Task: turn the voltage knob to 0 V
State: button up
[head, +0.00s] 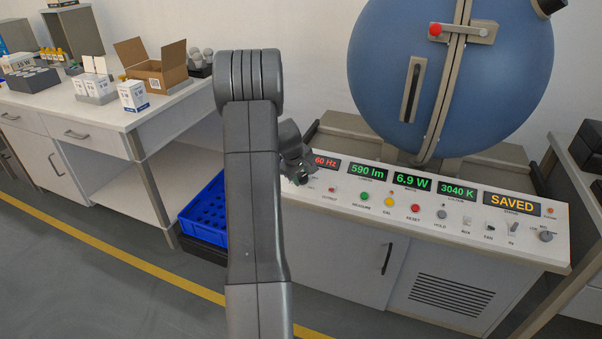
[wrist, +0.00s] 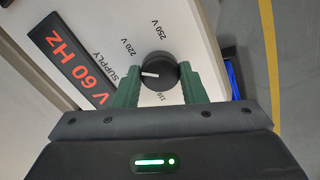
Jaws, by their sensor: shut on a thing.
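The voltage knob (wrist: 160,66) is black with a white pointer line and sits on the white panel (wrist: 195,35). In the wrist view the pointer aims left, towards the SUPPLY lettering, between the 220 V mark and a partly hidden mark near the lower edge. A 250 V mark is above the knob. The 0 V mark cannot be made out. My gripper (wrist: 161,72) has its green fingers shut on the knob from both sides. In the head view my gripper (head: 298,170) is at the console's left end, and the knob is hidden there.
The supply display (wrist: 75,65) reads "V 60 Hz", partly cut off. The console (head: 430,208) has several buttons and displays, one reading SAVED. A blue sphere (head: 400,60) stands behind it. A blue crate (head: 207,212) is below left, beside a bench (head: 110,115).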

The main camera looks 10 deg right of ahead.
jog(key=n+p, duration=0.1)
jog(key=n, duration=0.2)
jog(key=shift+n, duration=0.4)
jog(key=n+p, duration=0.1)
jog(key=n, duration=0.3)
jog(key=shift+s+a+n+p, duration=0.1)
jog(key=shift+n+p, duration=0.2)
jog(key=shift+p, duration=0.1)
jog(key=n+p, duration=0.1)
jog(key=n, duration=0.2)
jog(key=n+p, duration=0.1)
jog(key=n, duration=0.3)
jog(key=shift+t+h, duration=0.3)
jog(key=shift+h, duration=0.1)
jog(key=n+p, duration=0.1)
jog(key=n, duration=0.2)
jog(key=shift+s+n, duration=0.1)
jog(key=shift+n, duration=0.3)
jog(key=n+p, duration=0.1)
jog(key=n, duration=0.3)
jog(key=shift+n+t, duration=0.3)
jog(key=n+p, duration=0.1)
jog(key=n, duration=0.3)
jog(key=shift+n+y+p, duration=0.4)
jog(key=shift+n+p, duration=0.2)
jog(key=shift+n, duration=1.4)
jog(key=shift+f, duration=0.1)
